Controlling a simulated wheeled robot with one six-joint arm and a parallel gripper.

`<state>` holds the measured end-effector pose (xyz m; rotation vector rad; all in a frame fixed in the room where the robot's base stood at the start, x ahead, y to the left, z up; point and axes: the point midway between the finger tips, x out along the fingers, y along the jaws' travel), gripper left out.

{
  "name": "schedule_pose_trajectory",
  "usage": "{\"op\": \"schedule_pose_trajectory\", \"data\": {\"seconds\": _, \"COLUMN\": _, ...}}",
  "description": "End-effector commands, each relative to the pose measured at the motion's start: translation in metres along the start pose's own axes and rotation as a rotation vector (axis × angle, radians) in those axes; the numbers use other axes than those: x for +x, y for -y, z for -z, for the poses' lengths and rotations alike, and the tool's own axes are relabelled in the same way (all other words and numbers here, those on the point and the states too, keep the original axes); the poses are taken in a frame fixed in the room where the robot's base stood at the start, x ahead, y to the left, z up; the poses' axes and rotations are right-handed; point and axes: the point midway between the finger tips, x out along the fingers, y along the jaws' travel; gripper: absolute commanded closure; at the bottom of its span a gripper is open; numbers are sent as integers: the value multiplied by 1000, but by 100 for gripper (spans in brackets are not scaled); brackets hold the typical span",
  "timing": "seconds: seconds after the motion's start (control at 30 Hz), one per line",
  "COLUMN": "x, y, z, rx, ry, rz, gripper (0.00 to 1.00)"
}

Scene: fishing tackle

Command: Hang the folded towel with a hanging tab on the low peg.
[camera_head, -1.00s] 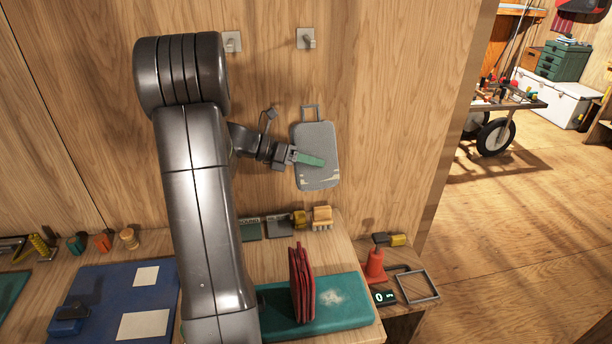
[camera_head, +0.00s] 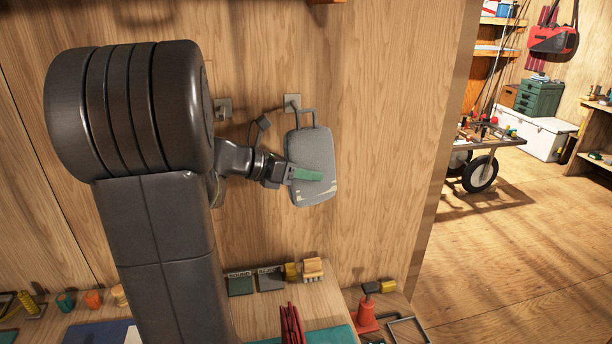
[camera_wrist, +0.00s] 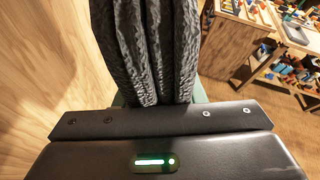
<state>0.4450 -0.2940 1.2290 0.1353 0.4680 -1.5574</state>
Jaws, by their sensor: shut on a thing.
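The grey folded towel (camera_head: 314,160) hangs upright, slightly tilted, in front of the wooden wall. Its dark hanging tab (camera_head: 304,111) stands up from its top edge. My gripper (camera_head: 308,175) is shut on the towel from the left, one green finger lying across its front. In the wrist view the folded grey layers of the towel (camera_wrist: 150,50) stand above the gripper. A peg (camera_head: 292,102) on a square plate is just left of the tab's top in the picture; I cannot tell whether they touch.
A second peg (camera_head: 223,108) is to the left, and another fitting (camera_head: 326,1) is cut off at the top. The wall right of the towel is clear.

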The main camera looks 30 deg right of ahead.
Motion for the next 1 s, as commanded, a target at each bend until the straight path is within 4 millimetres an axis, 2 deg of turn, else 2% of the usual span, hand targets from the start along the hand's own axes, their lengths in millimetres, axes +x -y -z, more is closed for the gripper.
{"op": "schedule_pose_trajectory", "data": {"seconds": 1.0, "x": 12, "y": -59, "z": -13, "rx": 0, "ry": 0, "rz": 0, "gripper": 96}}
